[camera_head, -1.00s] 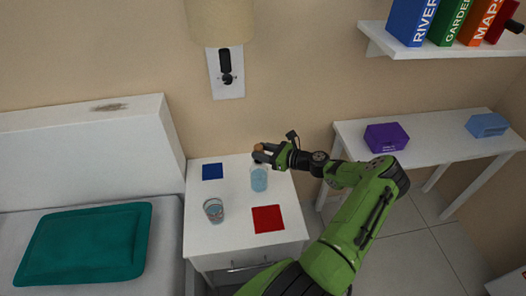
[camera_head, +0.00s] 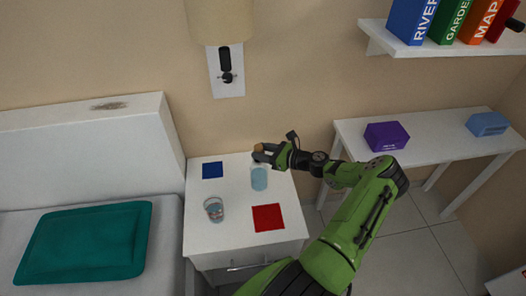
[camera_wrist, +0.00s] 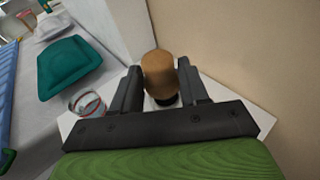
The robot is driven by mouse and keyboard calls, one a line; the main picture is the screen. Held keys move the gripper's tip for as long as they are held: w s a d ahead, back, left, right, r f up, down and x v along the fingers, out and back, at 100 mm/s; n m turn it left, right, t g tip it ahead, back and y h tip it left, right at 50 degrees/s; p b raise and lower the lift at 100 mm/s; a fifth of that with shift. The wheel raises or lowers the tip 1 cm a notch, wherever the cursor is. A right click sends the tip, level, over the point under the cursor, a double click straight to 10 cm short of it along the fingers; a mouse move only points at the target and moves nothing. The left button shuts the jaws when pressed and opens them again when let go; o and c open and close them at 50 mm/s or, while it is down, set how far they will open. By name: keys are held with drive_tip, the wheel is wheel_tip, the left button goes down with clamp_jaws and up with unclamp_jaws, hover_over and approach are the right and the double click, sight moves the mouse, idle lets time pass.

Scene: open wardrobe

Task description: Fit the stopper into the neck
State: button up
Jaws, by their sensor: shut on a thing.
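A brown, rounded cork stopper (camera_wrist: 158,72) sits between the two dark fingers of my gripper (camera_wrist: 160,82). The gripper is shut on it. In the head view, the stopper (camera_head: 259,147) shows at the tip of my gripper (camera_head: 262,156), above a light-blue bottle (camera_head: 259,179) on the white nightstand (camera_head: 232,200). The bottle's neck is hidden or too faint to make out behind the gripper. I cannot tell whether the stopper touches the neck. In the wrist view, the stopper's lower end is partly hidden by the gripper.
A blue square (camera_head: 212,170) and a red square (camera_head: 268,217) lie flat on the nightstand. A wall lamp (camera_head: 225,62) hangs above. The bed with a teal pillow (camera_head: 85,243) is at left.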

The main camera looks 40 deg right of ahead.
drive_tip(key=shift+f+b, duration=0.7)
drive_tip(key=shift+f, duration=0.4)
drive_tip(key=o, duration=1.1)
drive_tip(key=p+v, duration=0.2)
drive_tip(key=v, duration=1.3)
drive_tip(key=shift+s+p, duration=0.35)
drive_tip(key=shift+s, duration=0.05)
drive_tip(key=shift+w+r, duration=0.1)
